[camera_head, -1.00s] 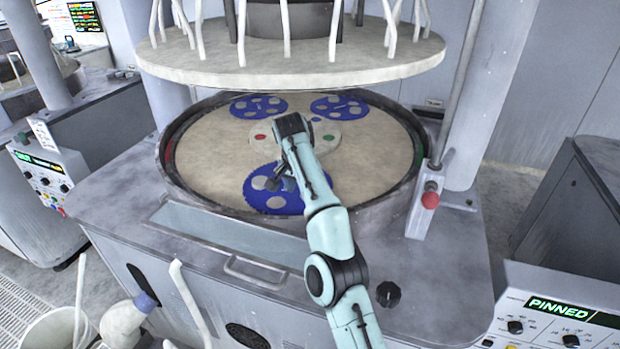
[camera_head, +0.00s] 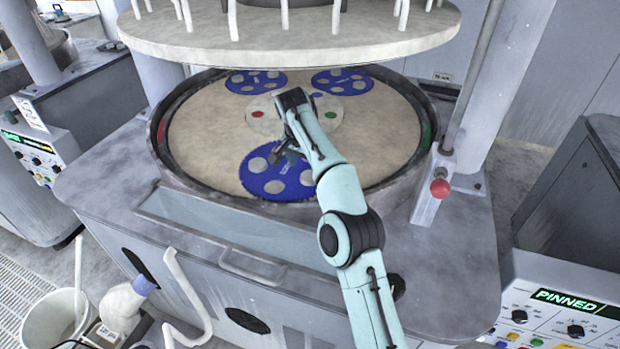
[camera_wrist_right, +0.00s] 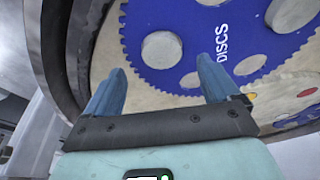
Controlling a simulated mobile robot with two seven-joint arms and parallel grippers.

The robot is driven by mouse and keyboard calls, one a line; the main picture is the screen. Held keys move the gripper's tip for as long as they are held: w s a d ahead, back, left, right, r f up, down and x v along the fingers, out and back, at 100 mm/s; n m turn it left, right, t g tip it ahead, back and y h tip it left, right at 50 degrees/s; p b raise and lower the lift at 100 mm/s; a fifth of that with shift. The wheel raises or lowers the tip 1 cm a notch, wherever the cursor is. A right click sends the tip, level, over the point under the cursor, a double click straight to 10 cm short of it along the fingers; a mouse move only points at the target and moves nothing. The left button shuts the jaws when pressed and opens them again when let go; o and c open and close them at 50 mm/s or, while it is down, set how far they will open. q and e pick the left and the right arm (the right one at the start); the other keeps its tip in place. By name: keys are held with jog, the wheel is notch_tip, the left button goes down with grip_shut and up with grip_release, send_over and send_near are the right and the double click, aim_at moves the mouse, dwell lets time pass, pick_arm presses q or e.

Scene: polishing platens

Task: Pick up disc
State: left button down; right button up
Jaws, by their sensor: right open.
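The near blue carrier (camera_head: 268,187) lies on the beige platen (camera_head: 205,150) and holds several round grey discs, such as this disc (camera_head: 274,187). In the right wrist view the same carrier (camera_wrist_right: 190,75) fills the upper middle, with a disc (camera_wrist_right: 162,50) showing between the fingers and another (camera_wrist_right: 290,12) at the upper right. My right gripper (camera_head: 279,155) is over the carrier's upper part. Its two blue fingers (camera_wrist_right: 165,75) are spread and empty in the wrist view. The gap to the discs is hard to judge. My left gripper is not in view.
Two more blue carriers (camera_head: 256,82) (camera_head: 342,81) lie at the back of the platen. A heavy upper plate (camera_head: 290,42) hangs above. The raised rim (camera_head: 160,160) surrounds the platen. A post with a red button (camera_head: 439,188) stands at the right.

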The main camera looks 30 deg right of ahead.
aim_at(309, 177)
jog(key=x, duration=0.4)
jog(key=shift+w+f, duration=0.1)
jog(key=shift+f, duration=0.35)
jog(key=shift+f, duration=0.15)
jog(key=c, duration=1.2)
